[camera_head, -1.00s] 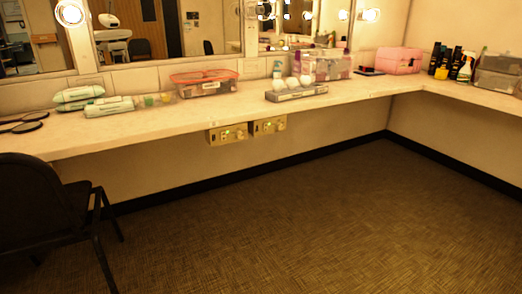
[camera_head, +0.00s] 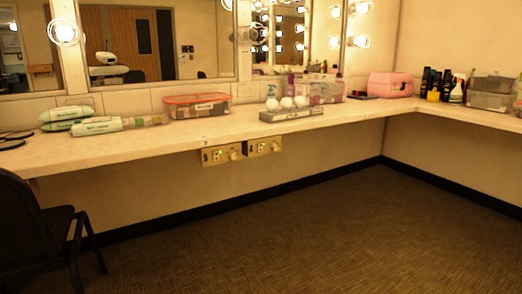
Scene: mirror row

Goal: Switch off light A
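Two brass-coloured switch plates, a left one (camera_head: 221,154) and a right one (camera_head: 263,146), sit side by side on the wall just under the counter's front edge. Each has small switches or sockets and a round knob. I cannot read any label that tells which belongs to light A. A lit round bulb (camera_head: 65,32) shows at the left mirror's edge. Several more lit bulbs (camera_head: 362,41) show by the right mirror. My gripper is not in view.
A white counter (camera_head: 170,143) runs along the wall and turns right. It bears wipe packs (camera_head: 96,126), a red-rimmed box (camera_head: 197,105), a grey tray (camera_head: 291,114) and a pink case (camera_head: 390,85). A black chair (camera_head: 38,235) stands at left. The carpet (camera_head: 300,235) is clear.

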